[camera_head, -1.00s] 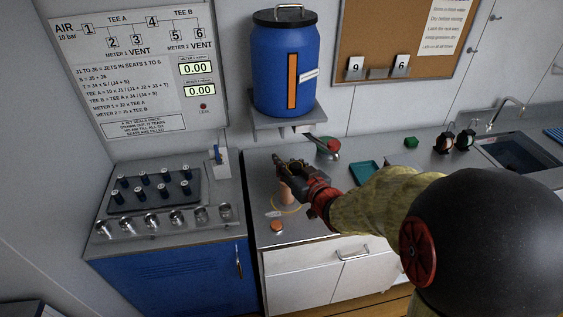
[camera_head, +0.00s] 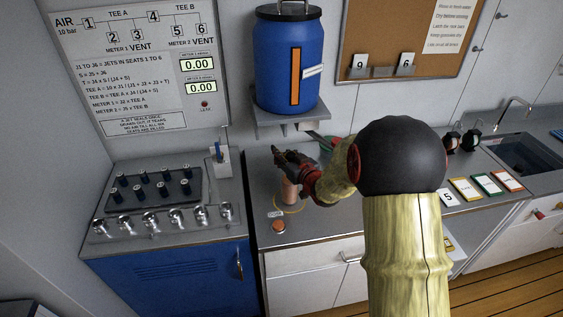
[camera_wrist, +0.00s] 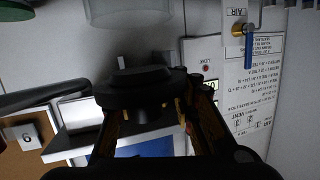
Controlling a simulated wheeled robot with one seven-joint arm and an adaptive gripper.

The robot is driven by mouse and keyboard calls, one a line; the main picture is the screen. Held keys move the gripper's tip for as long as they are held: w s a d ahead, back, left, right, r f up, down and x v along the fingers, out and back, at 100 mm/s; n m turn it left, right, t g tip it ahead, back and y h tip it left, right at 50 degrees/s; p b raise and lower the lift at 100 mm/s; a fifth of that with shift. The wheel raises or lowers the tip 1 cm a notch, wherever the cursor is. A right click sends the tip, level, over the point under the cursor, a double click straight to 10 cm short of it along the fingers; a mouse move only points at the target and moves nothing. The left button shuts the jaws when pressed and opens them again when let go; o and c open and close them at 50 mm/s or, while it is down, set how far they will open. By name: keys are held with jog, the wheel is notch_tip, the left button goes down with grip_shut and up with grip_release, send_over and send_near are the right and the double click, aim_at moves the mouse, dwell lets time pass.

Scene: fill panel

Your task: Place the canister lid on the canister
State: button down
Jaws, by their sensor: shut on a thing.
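My gripper (camera_head: 285,160) is above the counter, just over a short copper-coloured cylinder (camera_head: 290,191), likely the canister. In the wrist view, my gripper (camera_wrist: 150,118) is shut on a dark, round, stepped piece, likely the canister lid (camera_wrist: 138,88). A pale cylinder (camera_wrist: 130,14) is cut off at the top of that upside-down view, apart from the held lid. I cannot tell for sure that it is the copper-coloured one. In the head view the lid is hard to make out against the dark fingers.
A blue barrel (camera_head: 275,65) stands on a wall shelf (camera_head: 290,117) behind my gripper. A jet panel (camera_head: 155,190) with pegs and knobs is at left. An orange disc (camera_head: 279,226) lies on the counter in front. A sink (camera_head: 525,152) and coloured cards (camera_head: 487,184) are at right.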

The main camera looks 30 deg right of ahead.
jog(key=shift+w+f+b, duration=0.2)
jog(key=shift+f+b, duration=0.2)
jog(key=shift+f, duration=1.4)
jog(key=shift+f+b, duration=0.5)
jog(key=c, duration=1.2)
grip_release()
